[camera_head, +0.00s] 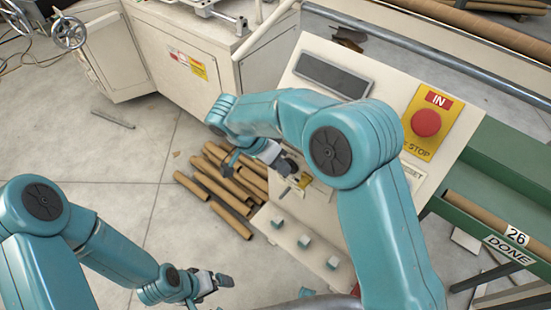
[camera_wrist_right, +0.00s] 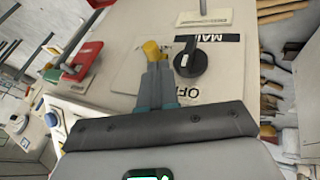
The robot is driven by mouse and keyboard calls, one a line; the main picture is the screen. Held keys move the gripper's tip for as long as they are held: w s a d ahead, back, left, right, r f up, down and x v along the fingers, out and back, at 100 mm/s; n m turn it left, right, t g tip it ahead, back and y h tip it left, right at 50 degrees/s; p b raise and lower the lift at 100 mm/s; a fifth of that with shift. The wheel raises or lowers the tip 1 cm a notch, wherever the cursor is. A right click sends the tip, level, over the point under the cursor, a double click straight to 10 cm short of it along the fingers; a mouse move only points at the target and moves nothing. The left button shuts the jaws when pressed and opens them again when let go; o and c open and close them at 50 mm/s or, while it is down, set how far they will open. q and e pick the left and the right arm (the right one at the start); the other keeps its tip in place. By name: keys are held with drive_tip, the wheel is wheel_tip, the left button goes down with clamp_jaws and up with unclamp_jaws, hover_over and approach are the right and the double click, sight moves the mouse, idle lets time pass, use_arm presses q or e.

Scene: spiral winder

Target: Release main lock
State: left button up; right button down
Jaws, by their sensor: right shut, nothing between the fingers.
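In the right wrist view a black rotary switch (camera_wrist_right: 190,60) sits on a pale panel (camera_wrist_right: 130,80), beside a label that reads in part "MAI" (camera_wrist_right: 225,38). A yellow piece (camera_wrist_right: 152,50) shows just past the tips of my right gripper (camera_wrist_right: 160,72); whether it touches them I cannot tell. My right gripper is shut and empty, left of the switch in that view. In the head view my right gripper (camera_head: 287,167) is at the control panel (camera_head: 318,115), and my arm hides part of the panel. My left gripper (camera_head: 222,281) is low, away from the panel; its jaw state is unclear.
A green rack (camera_head: 500,165) stands at right. Floor at left is mostly clear.

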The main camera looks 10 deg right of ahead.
sight(304, 181)
drive_tip(key=shift+x, duration=2.5)
drive_tip(key=shift+w, duration=0.1)
drive_tip(key=s+d+b, duration=0.1)
drive_tip(key=s+b, duration=0.1)
drive_tip(key=s+d+b, duration=0.2)
drive_tip(key=shift+s+d, duration=0.1)
drive_tip(key=shift+s, duration=0.05)
